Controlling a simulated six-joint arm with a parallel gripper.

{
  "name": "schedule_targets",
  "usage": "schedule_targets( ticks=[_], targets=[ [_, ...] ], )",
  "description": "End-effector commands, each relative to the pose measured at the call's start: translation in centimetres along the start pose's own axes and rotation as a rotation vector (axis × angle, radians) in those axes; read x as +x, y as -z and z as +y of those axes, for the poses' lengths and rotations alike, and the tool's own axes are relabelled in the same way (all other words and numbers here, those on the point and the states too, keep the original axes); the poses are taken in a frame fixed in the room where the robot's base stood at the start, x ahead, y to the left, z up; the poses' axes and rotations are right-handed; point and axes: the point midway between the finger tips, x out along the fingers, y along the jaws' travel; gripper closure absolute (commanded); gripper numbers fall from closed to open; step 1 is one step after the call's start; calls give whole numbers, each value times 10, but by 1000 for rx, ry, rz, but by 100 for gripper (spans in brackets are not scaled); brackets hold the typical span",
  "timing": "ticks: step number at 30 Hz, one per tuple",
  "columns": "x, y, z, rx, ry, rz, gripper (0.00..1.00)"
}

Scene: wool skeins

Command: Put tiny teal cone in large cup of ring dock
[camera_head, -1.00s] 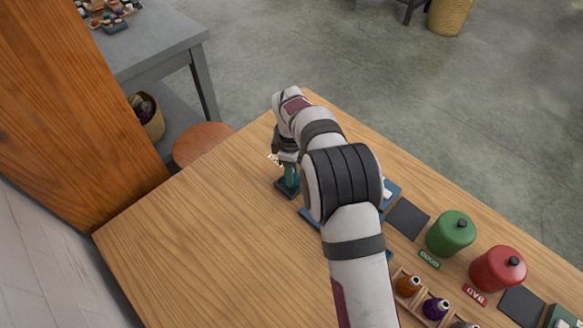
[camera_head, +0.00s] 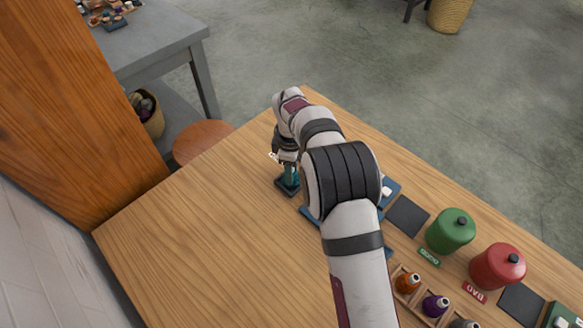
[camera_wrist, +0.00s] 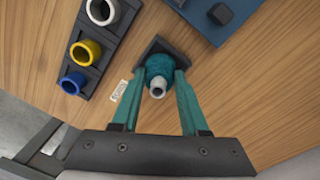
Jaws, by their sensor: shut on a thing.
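The tiny teal cone (camera_wrist: 158,72), with a pale grey tip, is between the teal fingers of my gripper (camera_wrist: 160,88) in the wrist view. My gripper is shut on it, over a small dark square base (camera_wrist: 152,47); whether the cone touches the base is unclear. In the head view my gripper (camera_head: 288,174) is low over this base at the table's far end. A dark rack (camera_wrist: 88,43) with white, yellow and blue ring cups, apparently the ring dock, lies left of the cone in the wrist view. My arm hides much of this area in the head view.
A blue plate with a dark block (camera_wrist: 222,14) lies beyond the base. Green (camera_head: 450,232) and red (camera_head: 497,266) lidded jars and a wooden rack of cones (camera_head: 421,302) stand at the right. The table's left part (camera_head: 200,245) is clear.

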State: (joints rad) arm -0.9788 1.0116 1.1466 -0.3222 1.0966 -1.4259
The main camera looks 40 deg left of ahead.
Motion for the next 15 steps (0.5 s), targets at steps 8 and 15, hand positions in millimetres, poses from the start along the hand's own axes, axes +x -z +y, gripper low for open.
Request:
schedule_targets(
  ticks=[8, 15],
  targets=[
    [3, 0, 0, 0, 0, 0, 54],
    [3, 0, 0, 0, 0, 0, 21]
  ],
)
